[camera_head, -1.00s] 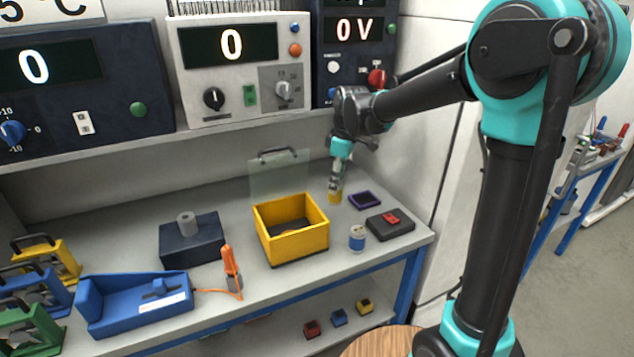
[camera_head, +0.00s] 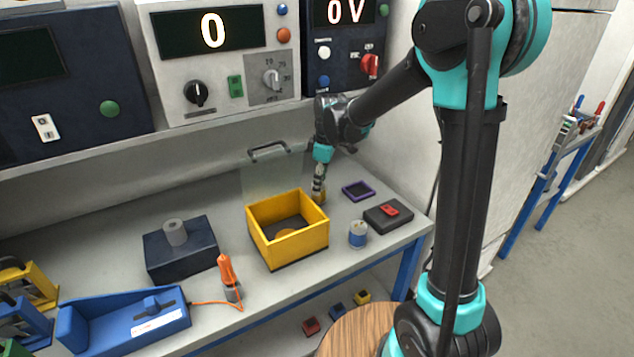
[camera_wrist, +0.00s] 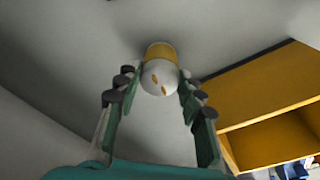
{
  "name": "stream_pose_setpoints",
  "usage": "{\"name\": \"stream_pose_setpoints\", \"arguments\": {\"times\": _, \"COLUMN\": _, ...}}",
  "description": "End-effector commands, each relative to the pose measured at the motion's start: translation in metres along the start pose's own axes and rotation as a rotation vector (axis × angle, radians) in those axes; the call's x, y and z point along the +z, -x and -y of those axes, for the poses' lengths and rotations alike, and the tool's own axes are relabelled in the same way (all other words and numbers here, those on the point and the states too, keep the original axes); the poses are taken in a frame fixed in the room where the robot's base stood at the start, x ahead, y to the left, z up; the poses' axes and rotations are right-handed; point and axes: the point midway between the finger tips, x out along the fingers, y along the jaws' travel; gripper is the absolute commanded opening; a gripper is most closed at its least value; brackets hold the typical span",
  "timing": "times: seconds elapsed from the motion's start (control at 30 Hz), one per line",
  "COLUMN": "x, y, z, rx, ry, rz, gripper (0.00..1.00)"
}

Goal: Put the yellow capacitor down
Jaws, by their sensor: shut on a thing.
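The yellow capacitor (camera_head: 318,199) is upright between the fingertips of my gripper (camera_head: 319,184), just behind the right rear corner of the open yellow box (camera_head: 302,241). In the wrist view the capacitor (camera_wrist: 161,76) shows a white top with two gold terminals and a yellow body. My gripper (camera_wrist: 158,92) is shut on it there. The capacitor is at or very near the grey bench top; I cannot tell whether it touches. The box hides part of its surroundings in the head view.
A purple tray (camera_head: 345,191) lies right of the capacitor. A black block with a red part (camera_head: 389,211) and a blue-white cylinder (camera_head: 358,235) stand nearer the front right edge. A clear panel with a handle (camera_head: 268,150) stands behind the box. Bench between box and purple tray is narrow.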

Motion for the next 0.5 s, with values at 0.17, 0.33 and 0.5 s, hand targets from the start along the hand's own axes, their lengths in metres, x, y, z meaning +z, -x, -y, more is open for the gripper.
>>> {"name": "stream_pose_setpoints", "arguments": {"times": 0.17, "x": 0.0010, "y": -0.0019, "z": 0.0006, "rx": 0.000, "ry": 0.001, "rz": 0.000, "gripper": 0.07}}
{"name": "stream_pose_setpoints", "arguments": {"times": 0.33, "x": 0.0010, "y": -0.0031, "z": 0.0005, "rx": 0.000, "ry": 0.001, "rz": 0.000, "gripper": 0.07}}
{"name": "stream_pose_setpoints", "arguments": {"times": 0.5, "x": 0.0010, "y": -0.0042, "z": 0.0006, "rx": 0.000, "ry": 0.001, "rz": 0.000, "gripper": 0.52}}
